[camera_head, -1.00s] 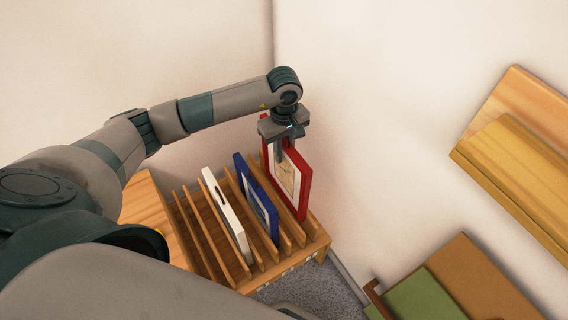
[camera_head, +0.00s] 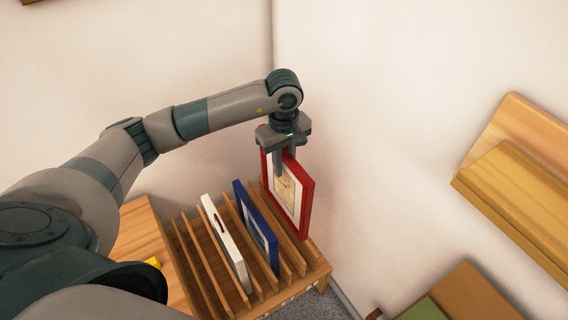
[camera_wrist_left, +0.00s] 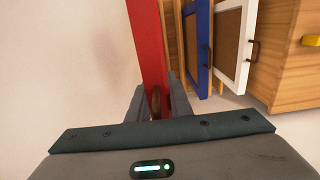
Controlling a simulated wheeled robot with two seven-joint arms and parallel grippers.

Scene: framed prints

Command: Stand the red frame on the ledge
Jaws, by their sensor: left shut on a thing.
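The red frame (camera_head: 304,206) stands upright at the right end of the slotted wooden rack (camera_head: 319,270), with a pale print facing left. My left gripper (camera_head: 287,160) is shut on its top edge, pointing down. In the left wrist view the red frame (camera_wrist_left: 148,45) runs between the two fingers (camera_wrist_left: 157,100). Whether its bottom edge is still in the slot is hard to tell. The wooden ledge (camera_head: 515,205) is on the wall at the right, its top bare where it shows. My right gripper is not in view.
A blue frame (camera_head: 257,230) and a white frame (camera_head: 226,243) stand in the rack left of the red one, also in the left wrist view. A brown and green object (camera_head: 470,292) lies low at the right. The wall between rack and ledge is clear.

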